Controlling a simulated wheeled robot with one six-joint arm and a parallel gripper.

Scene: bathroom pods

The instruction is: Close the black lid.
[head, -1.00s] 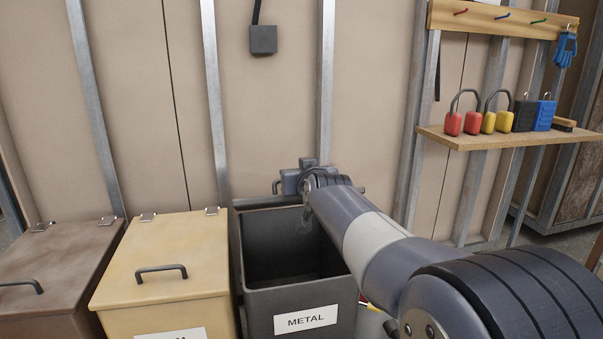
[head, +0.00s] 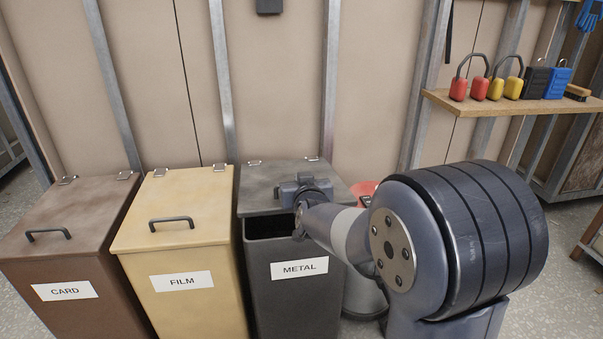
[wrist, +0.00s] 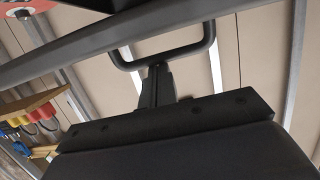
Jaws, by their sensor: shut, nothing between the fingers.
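The black lid (head: 262,180) of the bin labelled METAL (head: 262,290) is hinged at the back and tilted low over the bin. A dark gap (head: 268,225) shows at the front between lid and bin. My gripper (wrist: 157,70) is shut and empty; its fingertips are at the lid's dark handle (wrist: 165,55) in the wrist view. I cannot tell whether they touch it. In the head view my gripper (head: 304,188) is over the front right of the lid, and its fingers and the handle are mostly hidden by my wrist.
A yellow FILM bin (head: 180,235) and a brown CARD bin (head: 75,240), both with lids closed, stand to the left. A red-topped grey bin (head: 362,192) is partly hidden behind my arm. A wooden shelf (head: 515,104) with padlocks is on the wall at right.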

